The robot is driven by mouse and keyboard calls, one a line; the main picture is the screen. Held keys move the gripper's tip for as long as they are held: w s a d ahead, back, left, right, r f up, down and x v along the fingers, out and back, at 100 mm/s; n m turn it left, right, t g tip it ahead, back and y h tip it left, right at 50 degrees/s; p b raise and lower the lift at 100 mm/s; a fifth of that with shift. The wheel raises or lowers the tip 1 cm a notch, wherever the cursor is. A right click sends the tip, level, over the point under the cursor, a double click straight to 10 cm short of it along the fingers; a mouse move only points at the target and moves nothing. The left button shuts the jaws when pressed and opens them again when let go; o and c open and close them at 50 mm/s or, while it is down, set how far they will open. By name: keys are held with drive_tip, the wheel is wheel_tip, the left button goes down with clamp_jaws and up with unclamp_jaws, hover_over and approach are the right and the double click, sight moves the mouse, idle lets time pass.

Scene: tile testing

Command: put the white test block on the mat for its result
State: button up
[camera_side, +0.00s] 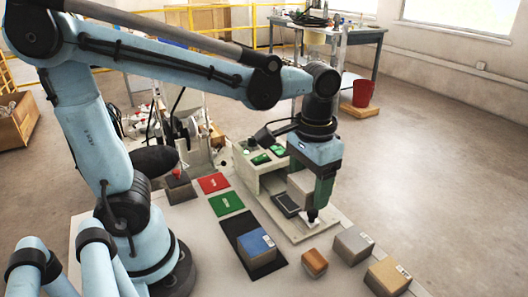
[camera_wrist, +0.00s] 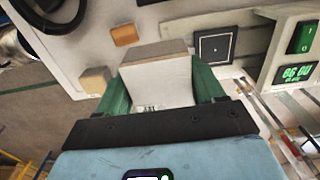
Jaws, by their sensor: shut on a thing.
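My gripper (camera_side: 316,200) points down at the right of the test stand, with a pale white block (camera_side: 299,187) between its fingers. In the wrist view my gripper (camera_wrist: 161,88) has its green fingers against both sides of the white block (camera_wrist: 157,78). The block looks raised above the bench, beside the stand's black square pad (camera_side: 285,204), which also shows in the wrist view (camera_wrist: 215,46). A red mat (camera_side: 213,183) and a green mat (camera_side: 226,203) lie left of the stand, both bare. The stand's display (camera_wrist: 296,74) shows lit green digits, too blurred to read surely.
A blue block (camera_side: 256,247) sits on a black mat (camera_side: 243,224). An orange-brown block (camera_side: 314,263), a grey block (camera_side: 352,245) and a tan block (camera_side: 388,275) stand at the front right. A dark box with a red button (camera_side: 179,184) stands near my arm.

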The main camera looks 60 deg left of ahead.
drive_tip(key=r, duration=0.4)
drive_tip(key=shift+a+r, duration=0.25)
drive_tip(key=shift+r, duration=0.1)
drive_tip(key=s+a+n, duration=0.3)
drive_tip(key=a+n, duration=0.1)
drive_tip(key=a, duration=0.6)
drive_tip(key=n, duration=0.5)
hover_over(226, 203)
wheel_tip(226, 203, down, 10)
drive_tip(key=r, duration=0.1)
drive_tip(key=shift+f, duration=4.25)
drive_tip(key=shift+f, duration=0.3)
drive_tip(key=o, duration=1.6)
drive_tip(key=shift+c, duration=0.2)
drive_tip(key=shift+o, duration=0.2)
